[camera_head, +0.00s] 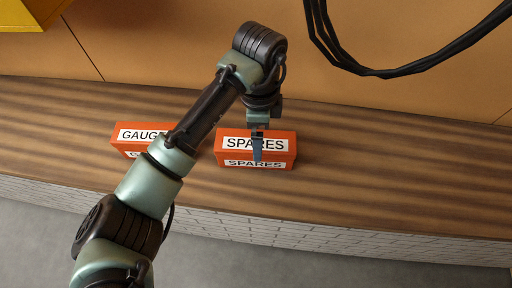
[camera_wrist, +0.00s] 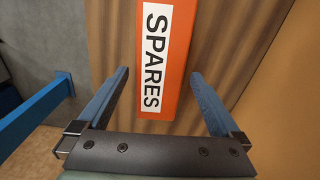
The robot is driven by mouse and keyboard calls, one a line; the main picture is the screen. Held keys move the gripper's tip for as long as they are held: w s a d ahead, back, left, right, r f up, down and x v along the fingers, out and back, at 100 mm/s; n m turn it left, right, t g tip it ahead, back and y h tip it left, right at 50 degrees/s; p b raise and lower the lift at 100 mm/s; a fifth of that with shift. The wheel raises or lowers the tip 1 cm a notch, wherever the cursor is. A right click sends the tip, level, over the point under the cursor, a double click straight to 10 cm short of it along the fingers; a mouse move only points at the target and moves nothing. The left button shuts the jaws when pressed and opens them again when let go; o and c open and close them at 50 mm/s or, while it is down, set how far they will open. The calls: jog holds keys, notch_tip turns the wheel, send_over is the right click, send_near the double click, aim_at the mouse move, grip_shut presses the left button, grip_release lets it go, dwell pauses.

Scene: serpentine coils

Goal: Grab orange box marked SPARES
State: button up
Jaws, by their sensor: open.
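The orange box marked SPARES (camera_head: 228,150) sits on the wooden counter, with white labels on its top and front. In the wrist view the SPARES box (camera_wrist: 177,75) lies between the two blue fingers, with a gap on each side. My gripper (camera_head: 257,150) is over the box in the head view and hides part of its labels. In the wrist view my gripper (camera_wrist: 160,82) is open and holds nothing. I cannot tell how far down the fingertips reach beside the box.
A second orange box marked GAUGE (camera_head: 140,134) stands to the left on the wooden counter (camera_head: 380,170), partly hidden by my arm. A black cable (camera_head: 375,72) hangs at the upper right. A yellow object (camera_head: 25,15) is at the upper left. The counter right of SPARES is clear.

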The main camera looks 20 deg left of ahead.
jog(key=f, duration=0.5)
jog(key=shift+s+a+p, duration=0.1)
jog(key=shift+a+p, duration=0.15)
jog(key=shift+p, duration=0.15)
jog(key=shift+r, duration=0.1)
grip_shut()
